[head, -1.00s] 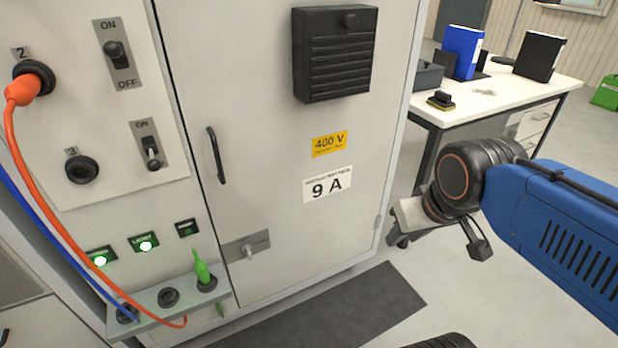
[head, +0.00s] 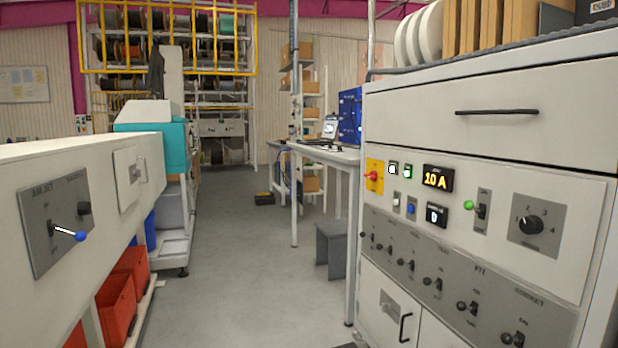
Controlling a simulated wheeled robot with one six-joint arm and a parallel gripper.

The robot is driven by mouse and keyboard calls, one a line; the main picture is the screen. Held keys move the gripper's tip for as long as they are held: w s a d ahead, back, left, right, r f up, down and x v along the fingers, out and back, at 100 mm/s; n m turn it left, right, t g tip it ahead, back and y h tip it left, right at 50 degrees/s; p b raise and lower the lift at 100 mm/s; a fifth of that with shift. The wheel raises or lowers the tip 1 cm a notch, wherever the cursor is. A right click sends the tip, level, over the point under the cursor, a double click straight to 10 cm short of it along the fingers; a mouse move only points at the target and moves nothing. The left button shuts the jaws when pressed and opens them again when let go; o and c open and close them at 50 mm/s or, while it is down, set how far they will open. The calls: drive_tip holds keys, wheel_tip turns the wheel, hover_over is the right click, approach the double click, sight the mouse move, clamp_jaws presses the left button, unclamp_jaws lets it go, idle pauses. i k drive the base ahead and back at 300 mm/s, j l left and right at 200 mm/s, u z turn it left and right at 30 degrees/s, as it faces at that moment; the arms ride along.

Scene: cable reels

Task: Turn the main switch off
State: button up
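On the white control cabinet (head: 490,215) at the right, a red rotary knob on a yellow plate (head: 374,175) sits at the panel's left end; it looks like a main switch, but no label is legible and its position is unclear. Beside it are a white-lit button (head: 393,168), a green-lit button (head: 407,171) and a display reading 10 A (head: 438,179). Further right are a green-tipped toggle (head: 481,210) and a black rotary selector (head: 531,225). My gripper is not in view.
A machine with a blue-tipped lever (head: 70,232) on a grey plate stands at the left, with red bins (head: 128,288) below. A grey floor aisle (head: 240,250) runs clear between. A workbench (head: 330,153) and stool (head: 331,245) stand behind the cabinet.

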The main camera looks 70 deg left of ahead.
sight(373, 175)
drive_tip(key=u, duration=2)
drive_tip(key=i+j+u, duration=0.1)
drive_tip(key=i, duration=0.55)
